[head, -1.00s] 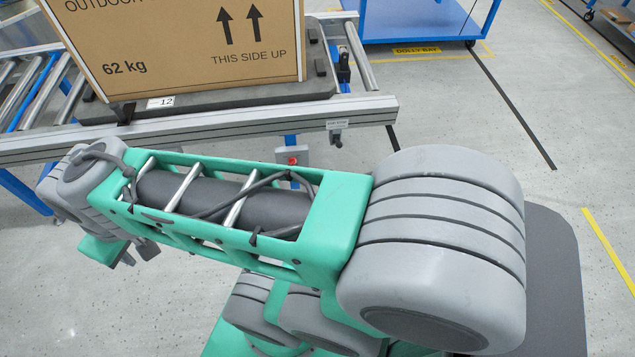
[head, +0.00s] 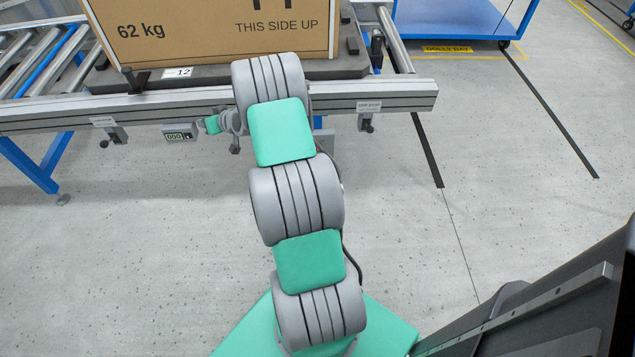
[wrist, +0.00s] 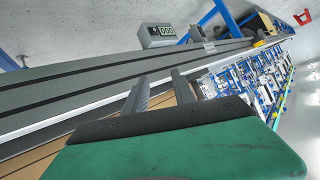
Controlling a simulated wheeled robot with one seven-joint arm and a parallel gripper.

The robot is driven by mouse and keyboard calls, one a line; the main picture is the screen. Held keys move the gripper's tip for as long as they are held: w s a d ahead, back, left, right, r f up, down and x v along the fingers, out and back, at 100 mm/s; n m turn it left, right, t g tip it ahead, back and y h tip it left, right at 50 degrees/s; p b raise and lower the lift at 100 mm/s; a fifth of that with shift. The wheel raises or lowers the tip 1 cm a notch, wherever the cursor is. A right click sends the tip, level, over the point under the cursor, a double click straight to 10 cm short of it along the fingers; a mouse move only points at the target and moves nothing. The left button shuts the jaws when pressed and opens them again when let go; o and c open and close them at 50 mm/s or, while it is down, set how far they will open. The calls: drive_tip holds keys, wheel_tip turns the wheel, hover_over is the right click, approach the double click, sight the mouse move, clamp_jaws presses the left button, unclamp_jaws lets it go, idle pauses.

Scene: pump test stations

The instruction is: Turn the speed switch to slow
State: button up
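Two small lever switches hang under the conveyor's front rail in the head view. The left switch (head: 117,135) is left of a counter box, and the right switch (head: 368,122) is right of my arm. Each has a small label above it, too small to read, so I cannot tell which is the speed switch or its setting. My gripper (wrist: 158,78) shows in the wrist view with its two dark fingers apart and nothing between them. It is beside the rail, apart from both switches.
The counter box (head: 180,135), reading 000, hangs from the rail; it also shows in the wrist view (wrist: 157,35). A cardboard box (head: 200,35) sits on a dark pallet (head: 215,83) on the roller conveyor (head: 60,112). A blue cart (head: 460,20) stands behind. Floor before the rail is clear.

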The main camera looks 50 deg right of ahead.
drive_tip(key=s+d+f+m+t+h+b, duration=0.1)
drive_tip(key=s+d+f+m+h+b, duration=0.1)
drive_tip(key=d+f, duration=0.55)
drive_tip(key=s+d+f+m+t+h+b, duration=0.1)
drive_tip(key=s+d+f+m+h+b, duration=0.3)
drive_tip(key=f, duration=0.6)
drive_tip(key=s+d+f+m+g+h+b, duration=0.1)
drive_tip(key=s+d+f+m+h+b, duration=0.1)
drive_tip(key=s+d+f, duration=0.35)
drive_tip(key=s+d+f+m+h+b, duration=0.1)
drive_tip(key=s+d+f+m+h, duration=0.15)
drive_tip(key=s+f, duration=0.55)
drive_tip(key=s+d+f+m+g+h+b, duration=0.1)
drive_tip(key=s+d+f+m+h+b, duration=0.15)
drive_tip(key=s+f, duration=0.4)
drive_tip(key=b+x, duration=0.2)
drive_tip(key=x, duration=0.6)
drive_tip(key=shift+s+d+b, duration=0.15)
drive_tip(key=shift+d+b, duration=0.15)
drive_tip(key=shift+b, duration=0.1)
drive_tip(key=shift+f, duration=0.15)
drive_tip(key=shift+c, duration=0.3)
clamp_jaws()
